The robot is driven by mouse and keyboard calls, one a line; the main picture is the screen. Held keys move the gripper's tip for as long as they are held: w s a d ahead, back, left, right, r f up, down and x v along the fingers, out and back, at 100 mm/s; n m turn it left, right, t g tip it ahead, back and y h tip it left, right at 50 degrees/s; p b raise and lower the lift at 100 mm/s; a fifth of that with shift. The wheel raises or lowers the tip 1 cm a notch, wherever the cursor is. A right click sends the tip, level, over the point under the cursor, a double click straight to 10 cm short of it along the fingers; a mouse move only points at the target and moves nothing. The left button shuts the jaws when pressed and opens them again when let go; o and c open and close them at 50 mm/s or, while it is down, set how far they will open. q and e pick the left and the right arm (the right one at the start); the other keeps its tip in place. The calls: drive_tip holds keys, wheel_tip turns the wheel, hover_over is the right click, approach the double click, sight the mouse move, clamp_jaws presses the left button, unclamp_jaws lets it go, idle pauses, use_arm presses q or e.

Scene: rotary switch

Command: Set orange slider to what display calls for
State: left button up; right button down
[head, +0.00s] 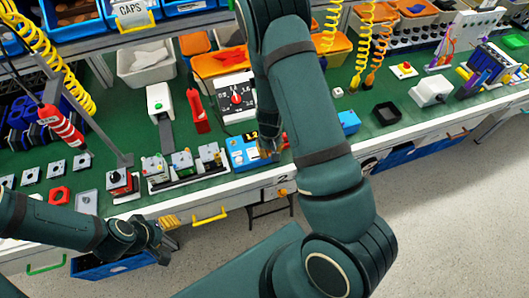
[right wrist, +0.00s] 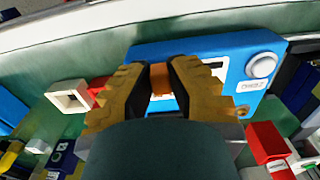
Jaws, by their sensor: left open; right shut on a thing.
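A blue control box (head: 240,155) sits near the front edge of the green bench, and its face also fills the middle of the right wrist view (right wrist: 215,48). A small dark display with yellow characters (head: 252,134) shows on it, partly hidden and too small to read surely. My right gripper (head: 269,152) is at the box's right part. In the right wrist view its yellow-brown fingers are shut on the orange slider (right wrist: 162,84), mostly hidden between them. My left gripper (head: 171,238) is open and empty in front of the bench edge, away from the box.
A red screwdriver-like tool (head: 62,124) hangs at left. A black tray (head: 387,113) lies right of my right arm.

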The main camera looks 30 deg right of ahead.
drive_tip(key=shift+s+d+f, duration=0.1)
drive_tip(key=shift+s+d, duration=0.05)
drive_tip(key=shift+d, duration=0.35)
drive_tip(key=shift+s+d+f, duration=0.1)
drive_tip(key=shift+s+d, duration=0.05)
drive_tip(key=shift+d, duration=0.35)
drive_tip(key=shift+r, duration=0.1)
drive_tip(key=c, duration=0.9)
unclamp_jaws()
drive_tip(key=shift+c, duration=0.2)
drive_tip(key=shift+o, duration=0.2)
drive_tip(key=shift+d, duration=0.1)
drive_tip(key=shift+r, duration=0.25)
wheel_tip(320, 180, up, 12)
drive_tip(key=shift+f, duration=0.25)
